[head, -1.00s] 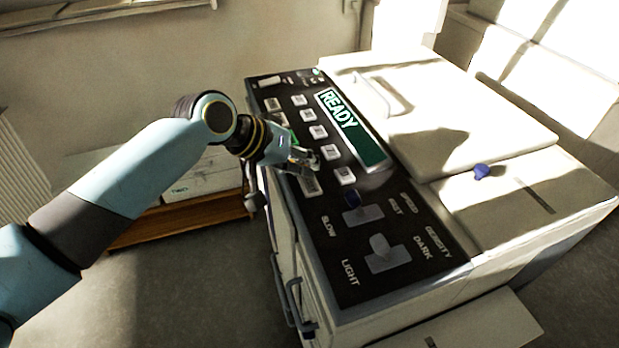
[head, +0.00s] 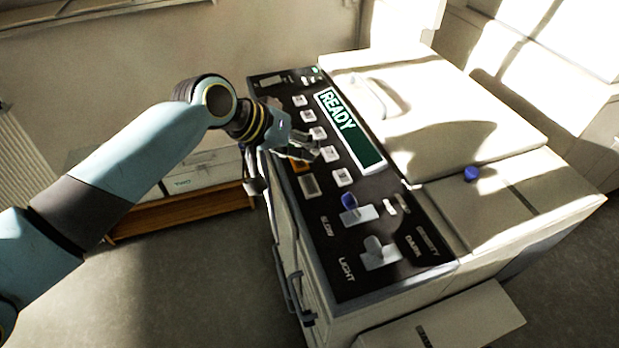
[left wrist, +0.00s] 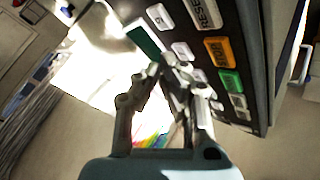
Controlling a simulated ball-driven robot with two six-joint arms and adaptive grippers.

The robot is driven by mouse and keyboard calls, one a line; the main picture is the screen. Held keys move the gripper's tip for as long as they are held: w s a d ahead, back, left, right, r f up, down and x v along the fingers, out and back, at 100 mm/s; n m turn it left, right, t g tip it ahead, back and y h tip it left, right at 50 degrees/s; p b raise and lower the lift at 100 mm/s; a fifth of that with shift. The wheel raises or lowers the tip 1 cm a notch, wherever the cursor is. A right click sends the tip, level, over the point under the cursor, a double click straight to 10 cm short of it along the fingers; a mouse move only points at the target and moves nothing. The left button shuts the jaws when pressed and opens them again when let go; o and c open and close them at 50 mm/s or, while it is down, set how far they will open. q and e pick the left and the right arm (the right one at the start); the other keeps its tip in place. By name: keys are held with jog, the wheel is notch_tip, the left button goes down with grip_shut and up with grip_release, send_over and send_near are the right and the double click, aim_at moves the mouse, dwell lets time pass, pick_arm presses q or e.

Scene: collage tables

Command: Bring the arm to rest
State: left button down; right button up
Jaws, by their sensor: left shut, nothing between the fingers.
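My left gripper (head: 314,153) is shut and empty over the black control panel (head: 318,225) of a cream copier-like machine. In the left wrist view the gripper (left wrist: 166,62) shows its fingertips together, in front of the panel's buttons. I cannot tell whether the fingertips touch the panel. An orange button (head: 299,166) is partly hidden beneath the gripper in the head view; it also shows in the left wrist view (left wrist: 219,52) beside a green button (left wrist: 231,82). The display (head: 350,130) reads READY. My right gripper is not in view.
The machine's pale lid (head: 440,110) lies to the right of the panel. A blue knob (head: 471,173) stands on its top, and another blue knob (head: 349,201) is on the panel. A low wooden shelf with a white box (head: 195,172) stands at the left. Open floor lies in front.

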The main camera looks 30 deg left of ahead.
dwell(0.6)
pick_arm(q)
jog(key=shift+s+f, duration=0.1)
jog(key=shift+s, duration=0.1)
jog(key=s+a+r+m+g+y, duration=0.2)
jog(key=s+y, duration=0.1)
jog(key=s, duration=0.9)
jog(key=s+a+r+m+g+y, duration=0.2)
jog(key=s+y, duration=0.1)
jog(key=s, duration=0.9)
notch_tip(320, 180, down, 35)
jog(key=s+a+g+b, duration=0.1)
jog(key=a+g+b, duration=0.1)
jog(key=b, duration=1)
jog(key=s+f+b, duration=0.3)
jog(key=s+f, duration=0.3)
jog(key=f, duration=0.3)
jog(key=s+f+b, duration=0.4)
jog(key=s+f, duration=0.3)
jog(key=f, duration=0.3)
jog(key=s+f+g+b, duration=0.1)
jog(key=s+f+b, duration=0.2)
jog(key=s+f, duration=0.3)
notch_tip(320, 180, down, 4)
jog(key=shift+s+a+r+n+h+b, duration=0.1)
jog(key=shift+s+a+n+h+b, duration=0.25)
jog(key=shift+a+b, duration=0.1)
